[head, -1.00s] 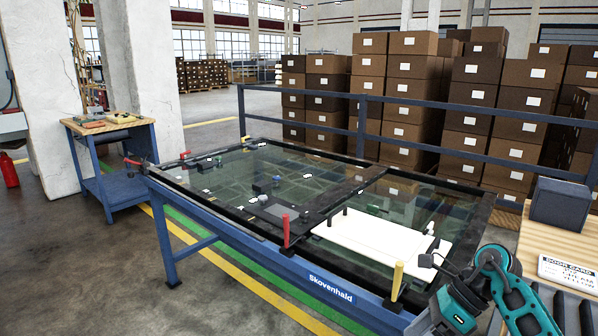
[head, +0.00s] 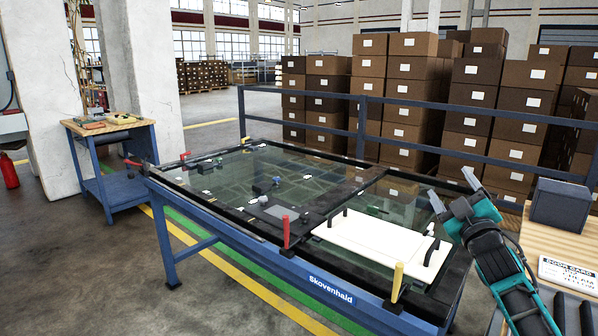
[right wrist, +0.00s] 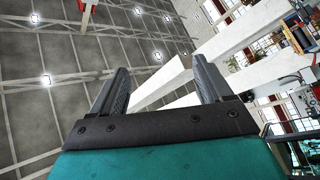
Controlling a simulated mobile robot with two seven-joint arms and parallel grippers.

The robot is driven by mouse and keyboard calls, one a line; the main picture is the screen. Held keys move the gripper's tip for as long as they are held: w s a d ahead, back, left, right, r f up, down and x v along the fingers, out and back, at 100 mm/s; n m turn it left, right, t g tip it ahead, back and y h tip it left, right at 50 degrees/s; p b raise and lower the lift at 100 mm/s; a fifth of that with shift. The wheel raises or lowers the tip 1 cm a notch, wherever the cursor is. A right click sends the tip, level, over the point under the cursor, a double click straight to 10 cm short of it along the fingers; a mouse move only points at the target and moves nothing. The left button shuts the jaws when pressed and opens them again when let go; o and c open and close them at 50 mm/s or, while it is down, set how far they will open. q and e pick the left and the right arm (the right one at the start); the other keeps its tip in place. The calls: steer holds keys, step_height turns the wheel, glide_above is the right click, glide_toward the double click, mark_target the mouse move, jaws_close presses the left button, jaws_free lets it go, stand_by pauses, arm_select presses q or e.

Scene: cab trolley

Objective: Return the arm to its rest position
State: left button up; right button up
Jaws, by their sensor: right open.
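My right arm comes in from the lower right of the head view. Its gripper (head: 452,190) is raised above the right end of the glass-topped table, apart from everything. The jaws are open and empty. In the right wrist view the two fingers (right wrist: 160,88) stand apart, with only the ceiling, a white pillar and windows beyond them. My left gripper is not in view.
A blue-framed table (head: 232,235) with a glass top fills the middle. A white panel (head: 375,243) with black handles lies on its right part, near a red post (head: 286,230) and a yellow post (head: 397,282). A wooden bench (head: 560,240) carries a grey box (head: 562,205) and a card (head: 568,273). A railing and stacked cartons stand behind.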

step_height(320, 180, down, 6)
steer(key=d+m+g+h, duration=0.3)
steer(key=m+g, duration=0.1)
steer(key=m, duration=0.3)
steer(key=s+a+f+g+y, duration=0.1)
steer(key=s+a+f, duration=0.35)
steer(key=f, duration=0.35)
steer(key=s+a+f+g+y, duration=0.1)
steer(key=s+a+f, duration=0.35)
steer(key=f, duration=0.45)
steer(key=s+a+f+g, duration=0.1)
steer(key=s+a+f, duration=0.2)
steer(key=s, duration=0.6)
steer(key=s+a+f+g+y, duration=0.1)
steer(key=s+a+f+g, duration=0.1)
steer(key=s+f, duration=0.3)
steer(key=s+a+f+g+y, duration=0.1)
steer(key=s+a+f, duration=0.2)
steer(key=s, duration=1)
steer(key=shift+s+a+f+g, duration=0.4)
steer(key=shift+f, duration=0.55)
steer(key=shift+c, duration=0.3)
